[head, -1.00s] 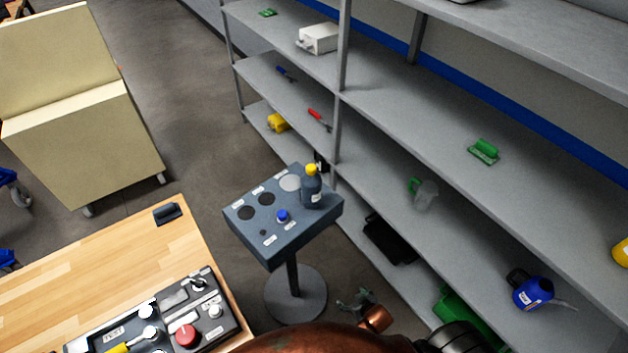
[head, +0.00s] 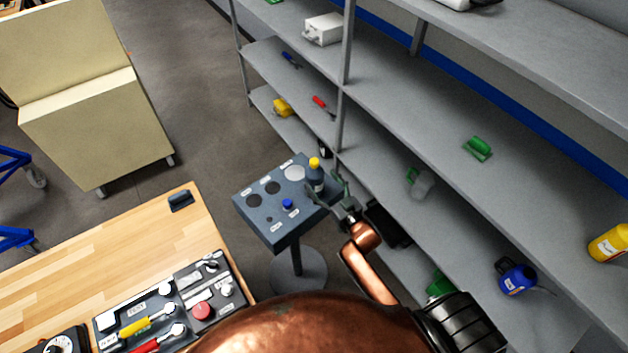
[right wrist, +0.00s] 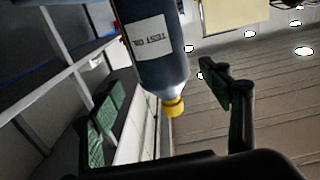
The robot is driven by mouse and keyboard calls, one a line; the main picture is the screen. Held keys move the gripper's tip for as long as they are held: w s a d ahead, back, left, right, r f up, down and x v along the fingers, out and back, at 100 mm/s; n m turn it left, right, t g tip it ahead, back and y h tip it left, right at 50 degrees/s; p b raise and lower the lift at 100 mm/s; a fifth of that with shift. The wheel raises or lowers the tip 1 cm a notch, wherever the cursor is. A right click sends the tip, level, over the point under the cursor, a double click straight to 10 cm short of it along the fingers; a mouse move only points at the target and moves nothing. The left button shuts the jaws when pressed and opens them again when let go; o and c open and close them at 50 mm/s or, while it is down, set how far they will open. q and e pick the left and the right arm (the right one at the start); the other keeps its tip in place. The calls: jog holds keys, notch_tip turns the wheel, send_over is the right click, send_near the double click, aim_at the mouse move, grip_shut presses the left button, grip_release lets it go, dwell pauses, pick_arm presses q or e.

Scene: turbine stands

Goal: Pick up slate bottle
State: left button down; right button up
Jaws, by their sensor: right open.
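The slate bottle (head: 316,179) with a yellow cap stands upright on the slanted top of the slate-blue stand (head: 263,229), at its right side. My right gripper (head: 327,188) is open beside the bottle, with its fingers reaching toward it from the lower right and overlapping its lower part. In the right wrist view the bottle (right wrist: 158,50) appears upside down with a "TEST OIL" label, and its cap reaches into the gap between the open fingers (right wrist: 162,104). I cannot tell whether a finger touches it. My left gripper is out of view.
The stand top also has a blue knob (head: 287,204) and round marked spots. Grey shelving (head: 400,120) rises close on the right of the stand. A wooden workbench (head: 100,255) with a tool tray (head: 165,312) lies at lower left.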

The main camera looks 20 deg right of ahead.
aim_at(314, 173)
jog(key=w, duration=0.1)
jog(key=w+a+p, duration=0.1)
jog(key=w, duration=0.1)
jog(key=shift+w+r, duration=0.2)
jog(key=shift+w, duration=0.1)
jog(key=shift+w+f, duration=0.15)
jog(key=shift+w, duration=0.4)
jog(key=shift+s, duration=0.1)
jog(key=shift+c, duration=0.6)
jog(key=c, duration=1.5)
jog(key=shift+o, duration=0.2)
